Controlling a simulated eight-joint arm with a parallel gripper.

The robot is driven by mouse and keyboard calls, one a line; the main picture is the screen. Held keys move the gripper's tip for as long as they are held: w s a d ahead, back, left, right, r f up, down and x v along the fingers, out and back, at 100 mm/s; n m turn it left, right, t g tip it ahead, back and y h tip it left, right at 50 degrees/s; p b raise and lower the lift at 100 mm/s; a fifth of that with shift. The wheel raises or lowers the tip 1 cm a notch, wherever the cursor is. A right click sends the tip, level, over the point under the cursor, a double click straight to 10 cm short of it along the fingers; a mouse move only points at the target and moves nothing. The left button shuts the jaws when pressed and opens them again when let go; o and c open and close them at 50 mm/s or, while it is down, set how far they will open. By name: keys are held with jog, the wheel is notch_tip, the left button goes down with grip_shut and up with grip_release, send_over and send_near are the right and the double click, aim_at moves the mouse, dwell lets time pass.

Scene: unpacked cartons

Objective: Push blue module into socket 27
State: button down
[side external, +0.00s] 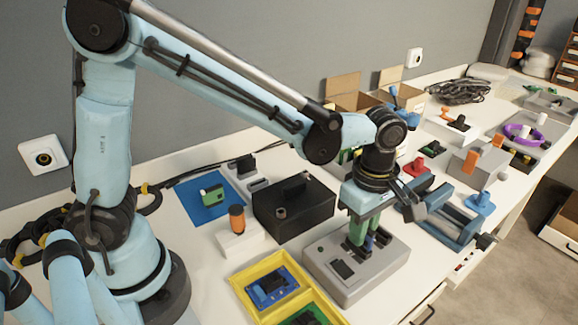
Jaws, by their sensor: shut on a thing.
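My gripper (363,245) points down over a grey socket box (376,268) on the bench. Its green fingers are shut on a small dark blue module (369,242), mostly hidden between them. The fingertips are at or just above the box's top. I cannot tell how far the module sits in a socket. No socket number is readable. A dark rectangular part (342,269) shows on the box's top, in front of the fingers.
A yellow tray (241,279) with a blue board stands left of the box. A black box (290,218) is behind it. A blue vise (447,226) is close on the right. A white block with an orange-topped part (237,219) and a blue mat (192,205) lie further left.

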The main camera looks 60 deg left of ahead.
jog(key=shift+f, duration=0.25)
dwell(0.3)
jog(key=c, duration=1)
grip_release()
jog(key=shift+c, duration=0.2)
notch_tip(320, 180, up, 12)
jog(key=s+a+f+m+t, duration=0.2)
jog(key=s+a+m+t, duration=0.1)
jog(key=a+m, duration=0.4)
jog(key=s+a+f+m+t, duration=0.2)
jog(key=s+a+m+t, duration=0.1)
jog(key=a+m, duration=0.5)
jog(key=m+t, duration=0.1)
jog(key=m, duration=0.2)
jog(key=shift+s+a+f, duration=0.25)
jog(key=shift+s+f, duration=0.05)
jog(key=shift+f, duration=0.1)
